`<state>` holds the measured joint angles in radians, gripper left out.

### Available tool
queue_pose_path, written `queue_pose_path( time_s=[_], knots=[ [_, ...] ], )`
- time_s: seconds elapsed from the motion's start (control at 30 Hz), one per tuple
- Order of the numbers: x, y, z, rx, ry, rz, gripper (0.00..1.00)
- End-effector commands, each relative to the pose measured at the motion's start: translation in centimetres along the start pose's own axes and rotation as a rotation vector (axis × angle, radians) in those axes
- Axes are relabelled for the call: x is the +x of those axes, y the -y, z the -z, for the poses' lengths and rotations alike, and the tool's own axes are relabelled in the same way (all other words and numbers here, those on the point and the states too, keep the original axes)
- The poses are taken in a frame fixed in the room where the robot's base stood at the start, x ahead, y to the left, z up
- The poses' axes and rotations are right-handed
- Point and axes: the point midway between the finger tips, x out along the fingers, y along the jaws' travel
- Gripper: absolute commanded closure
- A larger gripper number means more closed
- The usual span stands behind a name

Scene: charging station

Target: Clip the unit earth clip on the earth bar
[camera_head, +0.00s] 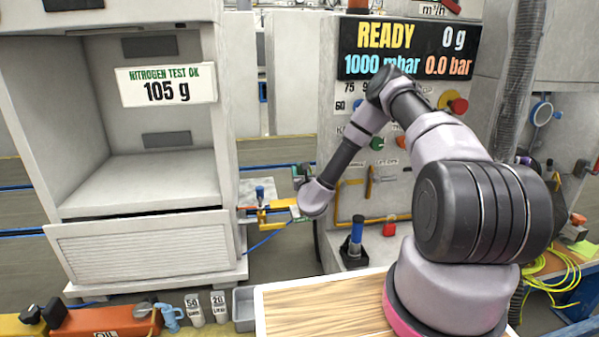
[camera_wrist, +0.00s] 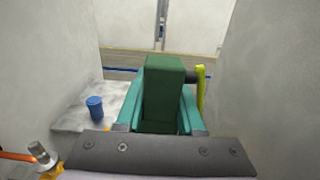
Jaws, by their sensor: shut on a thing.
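In the wrist view, a dark green block (camera_wrist: 163,88), which looks like the unit earth clip, sits between the teal fingers of my gripper (camera_wrist: 163,112). The fingers press on both its sides. In the head view, my gripper (camera_head: 301,174) is small and partly hidden behind my wrist, in the gap between two pale cabinets. I cannot clearly pick out the earth bar. A short orange bar (camera_head: 248,209) shows at the left cabinet's side, and an orange rod (camera_wrist: 16,156) ends at a metal fitting at the wrist view's lower left.
A blue cylinder (camera_wrist: 95,107) stands on a ledge left of the held block; a yellow-green part (camera_wrist: 201,88) is just right. The left cabinet (camera_head: 228,150) and the display cabinet (camera_head: 335,120) flank the gap. A wooden tabletop (camera_head: 320,305) lies in front.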

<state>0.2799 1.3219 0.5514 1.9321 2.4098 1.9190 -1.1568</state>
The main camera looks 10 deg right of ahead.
Motion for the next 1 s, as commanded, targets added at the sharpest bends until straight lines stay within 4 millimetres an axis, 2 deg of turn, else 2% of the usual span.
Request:
queue_pose_path(
  time_s=[0.27, 0.7, 1.0],
  knots=[
    [0.0, 0.0, 0.7, 0.000, 0.000, 0.001, 1.00],
    [0.0, 0.0, 4.6, 0.001, 0.000, 0.001, 1.00],
    [0.0, 0.0, 5.7, 0.000, 0.001, 0.001, 1.00]
  ],
)
